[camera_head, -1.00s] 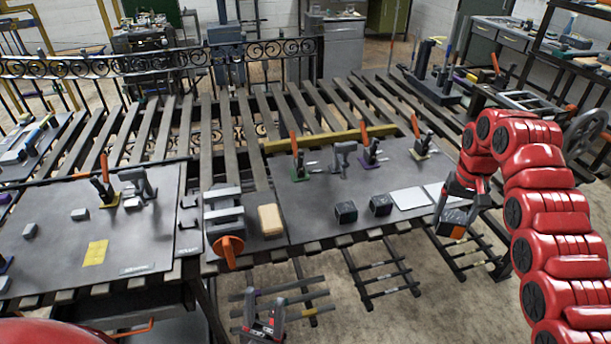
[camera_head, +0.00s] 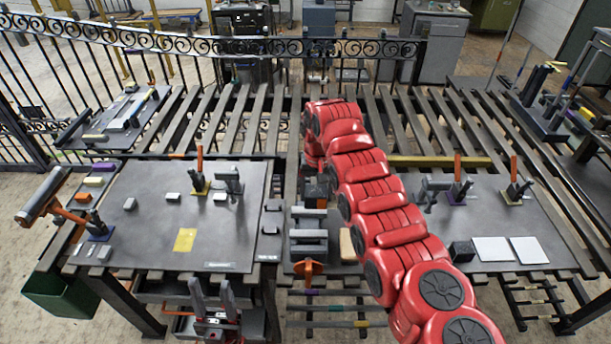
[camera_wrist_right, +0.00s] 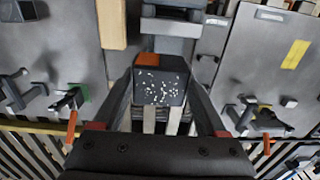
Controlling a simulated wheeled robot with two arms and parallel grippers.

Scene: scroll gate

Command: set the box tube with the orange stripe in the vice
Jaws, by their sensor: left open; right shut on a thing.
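The box tube with the orange stripe is a dark, short block held in my right gripper (camera_wrist_right: 160,103). Its speckled face (camera_wrist_right: 161,85) and the orange patch (camera_wrist_right: 147,59) show in the right wrist view. In the head view the tube (camera_head: 315,190) is just behind the grey vice (camera_head: 308,236), partly hidden by my red right arm. The vice has an orange handle (camera_head: 308,268); its jaws (camera_wrist_right: 172,27) lie ahead of the tube in the wrist view, and the tube appears outside them. My left gripper (camera_head: 212,294) is open and empty before the table's front edge.
A tan block (camera_head: 347,245) stands right beside the vice. Another dark block (camera_head: 462,252) and white plates (camera_head: 510,250) lie on the right panel. Upright clamps with orange handles stand on both panels, including one at the left (camera_head: 199,175). A yellow pad (camera_head: 185,240) lies on the left panel.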

